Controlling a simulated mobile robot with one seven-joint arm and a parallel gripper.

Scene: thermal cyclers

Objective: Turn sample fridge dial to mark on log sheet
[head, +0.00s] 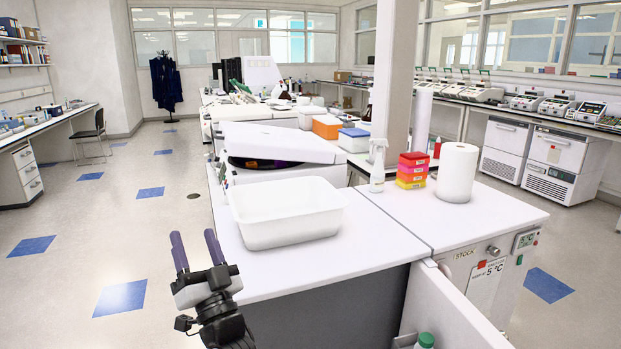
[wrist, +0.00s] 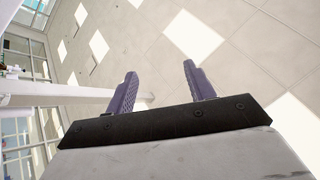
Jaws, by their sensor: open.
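A white under-bench fridge (head: 458,268) labelled STOCK stands at the front right in the head view. A sheet (head: 487,283) with a red mark and "5 °C" hangs below the dial. No label reading "sample" is legible. My gripper (head: 194,243) is open and empty, pointing up left of the bench, far from the dial.
A white tub (head: 290,225) stands on the near bench (head: 375,240). A paper roll (head: 457,172), spray bottle (head: 377,168) and coloured boxes (head: 412,170) stand to the right. A white panel (head: 450,310) juts forward beside the fridge, near a green-capped bottle (head: 425,341).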

